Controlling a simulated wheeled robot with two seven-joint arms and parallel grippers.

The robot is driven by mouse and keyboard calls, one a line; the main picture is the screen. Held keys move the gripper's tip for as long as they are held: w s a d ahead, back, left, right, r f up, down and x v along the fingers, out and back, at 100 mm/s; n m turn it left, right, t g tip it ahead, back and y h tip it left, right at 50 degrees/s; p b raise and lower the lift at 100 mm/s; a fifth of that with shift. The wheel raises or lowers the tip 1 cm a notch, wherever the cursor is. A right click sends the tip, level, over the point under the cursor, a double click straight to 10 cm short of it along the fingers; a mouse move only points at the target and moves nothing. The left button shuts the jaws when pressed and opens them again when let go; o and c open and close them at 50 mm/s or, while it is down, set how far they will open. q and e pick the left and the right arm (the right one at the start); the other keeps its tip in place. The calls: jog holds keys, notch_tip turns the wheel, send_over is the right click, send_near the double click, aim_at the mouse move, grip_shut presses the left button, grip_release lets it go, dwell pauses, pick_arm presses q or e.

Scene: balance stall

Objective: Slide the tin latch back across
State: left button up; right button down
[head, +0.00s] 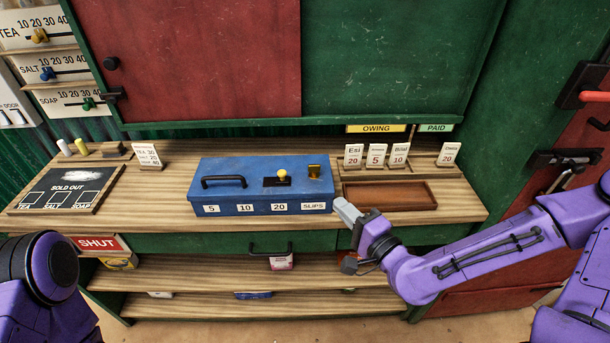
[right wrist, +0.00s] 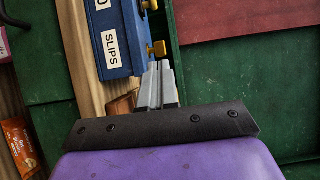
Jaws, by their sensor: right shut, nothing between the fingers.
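The blue tin (head: 228,172) sits closed on the wooden counter, with a black handle on its lid and labels 5, 10, 20 and SLIPS on its front. Its latch, a yellow knob (head: 282,174) on a black plate, is on the lid right of the handle. A brass piece (head: 314,171) stands near the lid's right end. My right gripper (head: 345,210) is shut and empty, just off the tin's front right corner. In the right wrist view, its fingers (right wrist: 157,85) point toward the tin's end (right wrist: 118,40). My left gripper is out of view.
An empty brown tray (head: 390,206) lies right of the tin, behind my right gripper. Cards stand behind it under OWING (head: 376,128) and PAID signs. A SOLD OUT board (head: 66,188) lies at left.

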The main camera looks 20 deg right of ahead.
aim_at(297, 190)
jog(key=w+a, duration=0.2)
jog(key=w, duration=0.1)
jog(key=w+a, duration=0.2)
jog(key=w, duration=0.2)
jog(key=w+a+p, duration=0.1)
jog(key=w+a, duration=0.1)
jog(key=w, duration=0.2)
jog(key=shift+a, duration=0.25)
jog(key=shift+w+a, duration=0.3)
jog(key=shift+a, duration=0.15)
